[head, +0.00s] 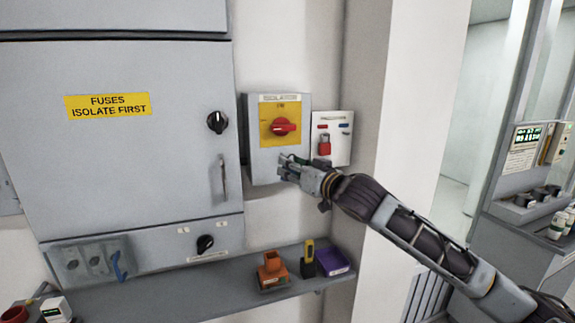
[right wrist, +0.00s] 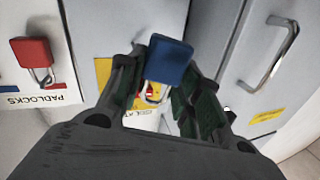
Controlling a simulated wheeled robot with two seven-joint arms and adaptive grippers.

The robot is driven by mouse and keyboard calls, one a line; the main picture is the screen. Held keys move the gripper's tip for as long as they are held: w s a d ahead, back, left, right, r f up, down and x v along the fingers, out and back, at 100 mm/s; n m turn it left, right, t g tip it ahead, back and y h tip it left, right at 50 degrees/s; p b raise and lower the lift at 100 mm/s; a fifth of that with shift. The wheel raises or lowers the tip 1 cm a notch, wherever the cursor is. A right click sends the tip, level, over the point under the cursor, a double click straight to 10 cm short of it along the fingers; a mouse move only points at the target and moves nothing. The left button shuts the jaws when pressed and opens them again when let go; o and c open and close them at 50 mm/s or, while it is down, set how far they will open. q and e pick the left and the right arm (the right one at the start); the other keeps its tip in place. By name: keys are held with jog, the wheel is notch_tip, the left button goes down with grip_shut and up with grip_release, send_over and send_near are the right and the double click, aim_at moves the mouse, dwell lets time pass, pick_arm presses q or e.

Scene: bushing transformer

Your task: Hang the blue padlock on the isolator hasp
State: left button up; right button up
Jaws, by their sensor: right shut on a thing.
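The isolator (head: 262,160) is a grey wall box with a red rotary handle (head: 284,127) on a yellow plate. My right gripper (head: 287,168) is in front of the box's lower right part, below the handle. In the right wrist view, the right gripper is shut on the blue padlock (right wrist: 169,58), whose body sits between the fingertips. Part of the isolator's yellow plate (right wrist: 103,70) and red handle show behind it. The padlock is too small or hidden to make out in the head view. I cannot make out the hasp clearly. My left gripper is out of view.
A white padlock board (head: 341,152) with a red padlock (head: 324,144) is right of the isolator. A grey fuse cabinet (head: 120,170) stands left. A shelf (head: 180,290) below holds an orange holder (head: 272,272) and purple tray (head: 332,261).

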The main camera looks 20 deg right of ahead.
jog(key=shift+w+d+f+m+h, duration=0.15)
jog(key=shift+d+f+m+h, duration=0.2)
jog(key=shift+f+m, duration=0.1)
jog(key=shift+w, duration=0.35)
dwell(0.4)
jog(key=p, duration=0.1)
send_near(277, 161)
jog(key=shift+r+x, duration=0.2)
jog(key=shift+x, duration=1.05)
jog(key=shift+r+x, duration=0.25)
jog(key=shift+x, duration=0.95)
jog(key=shift+w+a+f+p, duration=0.15)
jog(key=shift+w+f+p, duration=0.35)
jog(key=shift+w, duration=0.2)
jog(key=o, duration=1.1)
jog(key=shift+o, duration=0.2)
